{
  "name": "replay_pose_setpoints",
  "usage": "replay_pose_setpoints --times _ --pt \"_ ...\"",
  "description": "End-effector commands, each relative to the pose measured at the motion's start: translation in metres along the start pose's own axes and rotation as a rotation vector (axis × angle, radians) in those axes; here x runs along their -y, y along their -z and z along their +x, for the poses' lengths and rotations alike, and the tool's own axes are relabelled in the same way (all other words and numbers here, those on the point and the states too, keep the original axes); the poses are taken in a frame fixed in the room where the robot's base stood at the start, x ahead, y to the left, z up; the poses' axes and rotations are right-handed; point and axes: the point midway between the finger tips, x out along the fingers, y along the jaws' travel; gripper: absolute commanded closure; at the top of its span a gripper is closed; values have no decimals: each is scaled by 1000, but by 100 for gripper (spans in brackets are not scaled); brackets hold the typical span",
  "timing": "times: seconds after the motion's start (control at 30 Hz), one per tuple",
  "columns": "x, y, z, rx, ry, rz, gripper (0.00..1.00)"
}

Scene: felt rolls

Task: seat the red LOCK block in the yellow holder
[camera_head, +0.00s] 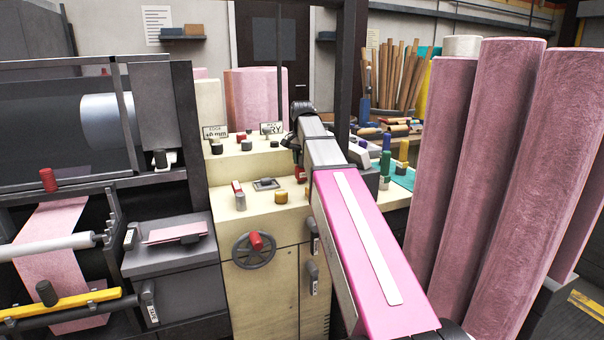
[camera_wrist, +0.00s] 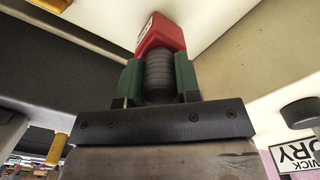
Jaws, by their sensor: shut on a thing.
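My gripper (camera_wrist: 158,78) has its two green fingers closed on the dark ribbed grip of a red block (camera_wrist: 163,34) in the wrist view. The red block has a patch of white label at its left edge; its lettering cannot be read. In the head view my gripper (camera_head: 293,143) is small and dark at the far end of my arm, over the cream machine, and a bit of red (camera_head: 300,173) shows just below it. A round yellow piece (camera_head: 281,197) sits on the machine's front ledge. I cannot tell whether it is the yellow holder.
The cream machine (camera_head: 262,222) carries several knobs, a red-topped grey post (camera_head: 238,188) and a handwheel (camera_head: 254,250). A yellow bar (camera_head: 62,303) lies at the lower left. Tall pink rolls (camera_head: 486,180) stand close on the right. A QUICK DRY sign (camera_wrist: 299,153) shows in the wrist view.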

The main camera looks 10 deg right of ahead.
Motion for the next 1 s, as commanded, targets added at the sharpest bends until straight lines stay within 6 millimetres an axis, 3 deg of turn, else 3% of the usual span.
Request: replay_pose_setpoints --times 0.53,1.0 --pt "0 0 -12 0 0 0 100" --pt "0 0 -36 -1 1 0 100"
